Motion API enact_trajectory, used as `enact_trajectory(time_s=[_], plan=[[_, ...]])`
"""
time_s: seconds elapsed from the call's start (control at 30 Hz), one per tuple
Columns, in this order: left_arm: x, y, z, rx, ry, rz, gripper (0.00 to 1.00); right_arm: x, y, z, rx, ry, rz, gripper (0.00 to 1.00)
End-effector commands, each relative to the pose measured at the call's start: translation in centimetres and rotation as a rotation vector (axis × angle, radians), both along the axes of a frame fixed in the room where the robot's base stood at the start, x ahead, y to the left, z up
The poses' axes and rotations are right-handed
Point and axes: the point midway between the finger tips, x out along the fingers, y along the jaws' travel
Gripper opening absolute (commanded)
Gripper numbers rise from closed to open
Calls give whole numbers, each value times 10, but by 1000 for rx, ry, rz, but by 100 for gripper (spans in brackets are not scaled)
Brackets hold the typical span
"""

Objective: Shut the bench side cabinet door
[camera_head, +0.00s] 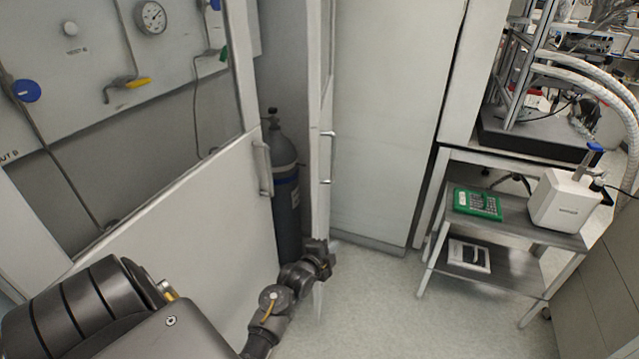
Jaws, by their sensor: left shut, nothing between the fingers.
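A cabinet stands at the left, with a gas cylinder (285,195) showing in the gap between its two doors. The door nearer the bench (319,95) is seen almost edge-on, swung open, with a bar handle (327,158) on its right side. The other door (205,215) is a wide pale panel with a window above and its own bar handle (263,168). My left gripper (326,257) is shut and empty, low at the bottom of the edge-on door. I cannot tell whether it touches the door. My right gripper is out of view.
A tall pale cupboard (390,120) stands behind the edge-on door. To the right is a small two-shelf trolley (535,222) with a green device (477,204) and a white instrument (563,200). Floor (385,305) is clear between the door and trolley.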

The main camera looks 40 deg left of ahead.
Motion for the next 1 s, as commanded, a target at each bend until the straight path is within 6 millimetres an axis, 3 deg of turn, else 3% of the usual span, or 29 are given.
enact_trajectory(time_s=[0.03,0.1,0.2,0.3,0.5,0.67,1.0], plan=[[5,14,43,86,-60,8,0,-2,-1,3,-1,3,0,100],[5,30,89,204,-119,21,0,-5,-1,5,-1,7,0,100],[1,44,134,326,-169,40,0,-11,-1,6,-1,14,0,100],[-3,52,156,394,-192,52,0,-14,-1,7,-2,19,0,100],[-3,54,163,419,-198,56,0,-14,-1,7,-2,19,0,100],[10,58,165,415,-199,58,0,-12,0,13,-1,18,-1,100],[76,75,167,412,-199,57,0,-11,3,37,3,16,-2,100]])
